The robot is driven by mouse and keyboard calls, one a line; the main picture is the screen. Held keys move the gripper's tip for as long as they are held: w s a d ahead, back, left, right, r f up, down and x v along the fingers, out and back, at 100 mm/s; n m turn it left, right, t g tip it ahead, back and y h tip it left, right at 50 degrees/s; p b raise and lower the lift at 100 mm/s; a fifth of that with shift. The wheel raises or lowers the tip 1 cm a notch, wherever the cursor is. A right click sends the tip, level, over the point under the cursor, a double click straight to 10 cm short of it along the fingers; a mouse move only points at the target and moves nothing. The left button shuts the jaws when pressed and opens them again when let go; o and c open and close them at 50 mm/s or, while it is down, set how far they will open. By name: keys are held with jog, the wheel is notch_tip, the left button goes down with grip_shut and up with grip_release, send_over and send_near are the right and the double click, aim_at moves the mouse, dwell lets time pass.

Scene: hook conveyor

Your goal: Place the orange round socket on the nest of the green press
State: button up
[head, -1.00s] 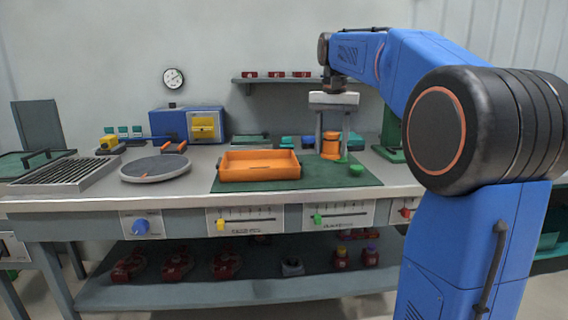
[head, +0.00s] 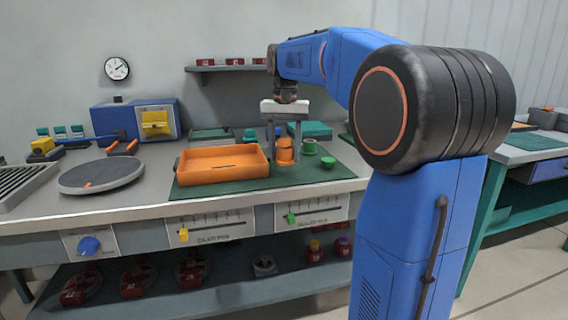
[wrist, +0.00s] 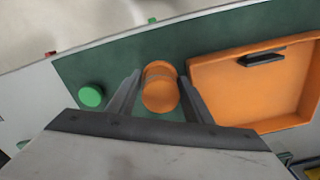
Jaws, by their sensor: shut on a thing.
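The orange round socket (head: 285,156) is upright between the fingers of my gripper (head: 284,143), above or on the dark green mat. I cannot tell whether its base touches the mat. In the wrist view the socket (wrist: 160,92) sits between the two fingertips of my gripper (wrist: 160,100), which is shut on it. The green press is not clearly in view. Only a dark green sliver shows beside my arm's black joint, and I cannot tell whether it is the press.
An orange tray (head: 222,178) stands left of the socket on the mat (head: 240,190). A grey turntable (head: 102,174) is farther left. Another bench (head: 530,150) stands at the right.

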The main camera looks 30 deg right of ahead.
aim_at(285, 162)
jog(key=shift+f, duration=1.85)
jog(key=shift+f, duration=0.1)
jog(key=o, duration=1)
jog(key=shift+o, duration=0.2)
notch_tip(285, 162, up, 12)
jog(key=shift+r, duration=0.1)
